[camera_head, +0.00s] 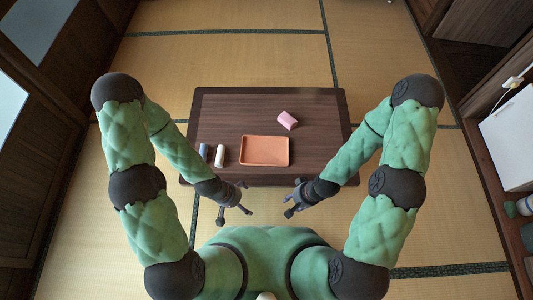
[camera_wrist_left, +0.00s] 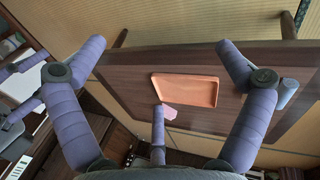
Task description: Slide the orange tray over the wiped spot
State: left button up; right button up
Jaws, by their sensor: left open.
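The orange tray (camera_head: 264,150) lies flat on the dark low table (camera_head: 240,105), near its front edge; it also shows in the left wrist view (camera_wrist_left: 185,90). No wiped spot can be made out on the wood. My left gripper (camera_head: 246,197) is open and empty, in front of the table's near edge and apart from the tray. In the left wrist view its fingers (camera_wrist_left: 160,50) are spread wide. My right gripper (camera_head: 291,198) is to the right of it, also in front of the table, with fingers spread and nothing between them.
A pink block (camera_head: 288,120) lies behind the tray, to the right. A dark bluish cylinder (camera_head: 205,152) and a white cylinder (camera_head: 220,155) are left of the tray. The table's back left and right side are clear. Tatami surrounds it.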

aim_at(264, 151)
jog(key=i+u, duration=0.3)
jog(key=i, duration=0.2)
jog(key=i+l+u, duration=0.3)
jog(key=i, duration=0.2)
